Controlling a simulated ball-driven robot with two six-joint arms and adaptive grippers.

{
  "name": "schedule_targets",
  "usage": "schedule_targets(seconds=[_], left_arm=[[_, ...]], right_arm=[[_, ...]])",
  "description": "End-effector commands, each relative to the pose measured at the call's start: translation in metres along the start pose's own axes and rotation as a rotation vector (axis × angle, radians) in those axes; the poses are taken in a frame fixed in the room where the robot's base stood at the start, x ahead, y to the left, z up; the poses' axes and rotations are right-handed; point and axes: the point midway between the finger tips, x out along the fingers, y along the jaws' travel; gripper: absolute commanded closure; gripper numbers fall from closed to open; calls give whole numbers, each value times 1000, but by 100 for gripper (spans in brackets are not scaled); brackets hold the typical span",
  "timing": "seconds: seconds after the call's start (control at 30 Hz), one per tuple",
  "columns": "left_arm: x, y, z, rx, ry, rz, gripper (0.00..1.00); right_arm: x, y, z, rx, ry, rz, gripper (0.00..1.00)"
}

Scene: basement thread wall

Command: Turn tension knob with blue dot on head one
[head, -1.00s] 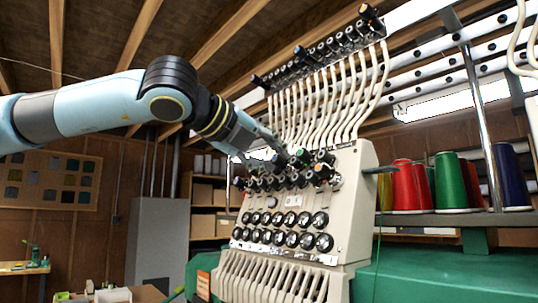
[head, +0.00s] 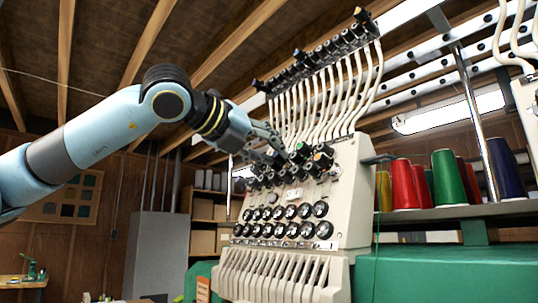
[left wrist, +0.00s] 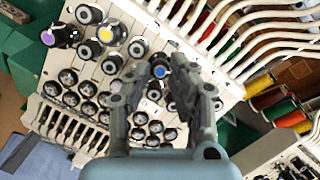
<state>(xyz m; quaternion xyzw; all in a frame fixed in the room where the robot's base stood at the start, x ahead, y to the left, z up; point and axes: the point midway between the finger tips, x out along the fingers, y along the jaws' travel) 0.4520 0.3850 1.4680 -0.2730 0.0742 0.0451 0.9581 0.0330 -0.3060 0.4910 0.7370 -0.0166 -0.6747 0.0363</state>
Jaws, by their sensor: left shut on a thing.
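The tension knob with the blue dot (left wrist: 160,72) shows in the left wrist view, a dark round knob between my left gripper's fingers (left wrist: 155,78). My left gripper is shut on it. In the head view, my left gripper (head: 277,150) reaches from the left into the upper knobs of the cream embroidery head (head: 345,205), and the blue dot is hidden there. Neighbouring tension knobs carry a purple dot (left wrist: 47,38) and a yellow dot (left wrist: 108,48). A green-dotted knob (head: 302,148) and an orange-dotted knob (head: 319,157) sit just right of the gripper. My right gripper is not in view.
Cream thread tubes (head: 345,95) rise close behind the knobs to an upper row of black tensioners (head: 325,50). Black-and-white dials (head: 270,228) fill the panel below. Red (head: 403,185) and green (head: 449,178) thread cones stand on a shelf at the right.

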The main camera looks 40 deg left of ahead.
Motion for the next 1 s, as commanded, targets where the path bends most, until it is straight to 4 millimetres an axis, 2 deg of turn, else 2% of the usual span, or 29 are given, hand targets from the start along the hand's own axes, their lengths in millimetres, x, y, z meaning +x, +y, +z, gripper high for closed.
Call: schedule_targets(seconds=[0.07, 0.1, 0.27, 0.57, 0.83, 1.0], left_arm=[[0, 0, 0, 0, 0, 0, 100], [0, 0, 0, -1, 0, 0, 77], [0, 0, 0, -1, 0, 0, 56], [0, 0, 1, -2, -1, -1, 56], [-2, -4, 13, -17, -17, -1, 56], [-4, -12, 21, -12, -8, -7, 56]], right_arm=[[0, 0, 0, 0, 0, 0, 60], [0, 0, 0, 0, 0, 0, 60], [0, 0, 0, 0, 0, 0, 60], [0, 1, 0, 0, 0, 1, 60], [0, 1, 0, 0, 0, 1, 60], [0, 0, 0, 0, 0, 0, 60]])
